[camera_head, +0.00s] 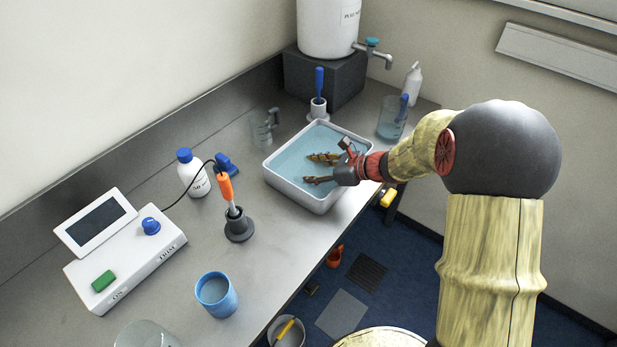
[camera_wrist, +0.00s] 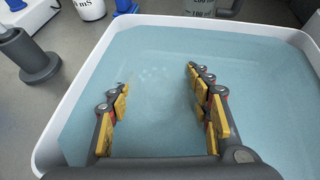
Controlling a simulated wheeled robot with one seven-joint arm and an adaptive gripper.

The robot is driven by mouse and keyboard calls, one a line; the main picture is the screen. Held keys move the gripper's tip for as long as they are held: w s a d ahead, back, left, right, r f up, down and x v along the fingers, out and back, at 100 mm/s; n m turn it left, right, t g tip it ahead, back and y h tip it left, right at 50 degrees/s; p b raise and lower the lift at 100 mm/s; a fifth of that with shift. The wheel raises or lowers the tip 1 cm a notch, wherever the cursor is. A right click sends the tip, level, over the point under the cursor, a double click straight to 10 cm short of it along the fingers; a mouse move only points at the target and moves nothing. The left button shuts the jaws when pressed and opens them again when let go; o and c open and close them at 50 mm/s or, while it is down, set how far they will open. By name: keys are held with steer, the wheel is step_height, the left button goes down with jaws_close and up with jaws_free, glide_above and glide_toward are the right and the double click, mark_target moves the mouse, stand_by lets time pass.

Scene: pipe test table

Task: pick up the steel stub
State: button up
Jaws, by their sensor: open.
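I cannot make out a steel stub in either view. A white tray (camera_head: 302,196) filled with cloudy blue liquid stands at the bench's right edge, and its rim and liquid fill most of the wrist view (camera_wrist: 270,23). My gripper (camera_head: 307,168) reaches over the tray from the right. In the wrist view my gripper (camera_wrist: 157,78) is open, its two yellow-padded fingers wide apart with only blue liquid seen between them. A few faint pale spots show in the liquid there. I cannot tell whether the fingertips touch the liquid, and anything beneath its surface is hidden.
Behind the tray stand a glass beaker (camera_head: 392,118), a blue-handled tool in a white holder (camera_head: 319,108) and a white tank (camera_head: 327,30) on a dark block. Left are an orange-handled probe (camera_head: 226,188), a white bottle (camera_head: 194,177) and a meter (camera_head: 125,255). The front bench has a blue cup (camera_head: 217,296).

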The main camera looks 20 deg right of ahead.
steer(key=shift+c, duration=0.6)
steer(key=c, duration=1.1)
jaws_close()
